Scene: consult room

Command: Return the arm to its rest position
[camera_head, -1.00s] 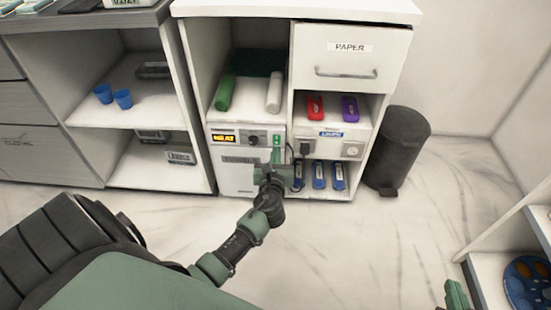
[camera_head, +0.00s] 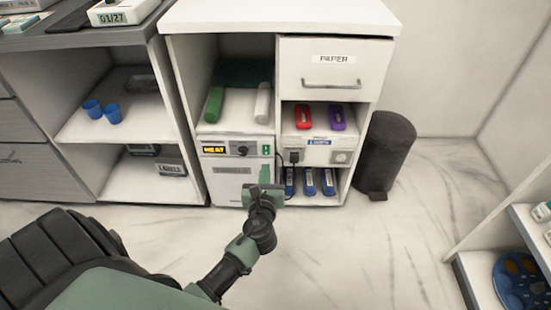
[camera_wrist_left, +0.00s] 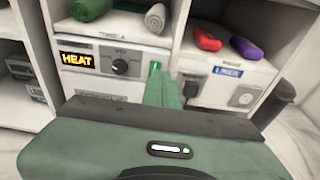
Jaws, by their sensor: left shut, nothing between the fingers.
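My left gripper (camera_head: 266,176) is in front of the white heating unit (camera_head: 231,186) in the low cabinet. It is shut and empty. In the left wrist view its green fingers (camera_wrist_left: 160,84) stand together, in front of the unit's panel. The panel has a lit HEAT display (camera_wrist_left: 76,59), a black knob (camera_head: 242,151) and a small green switch (camera_head: 266,149). My left arm (camera_head: 237,259) reaches forward from the bottom of the head view. My right gripper is not in the head view.
The shelf above holds a green roll (camera_head: 214,104) and a white roll (camera_head: 262,103). Red (camera_head: 304,117) and purple (camera_head: 337,117) items lie right of them. A dark bin (camera_head: 387,152) stands beside the cabinet. A shelf with a blue round tray (camera_head: 522,286) is at lower right. Open floor lies between.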

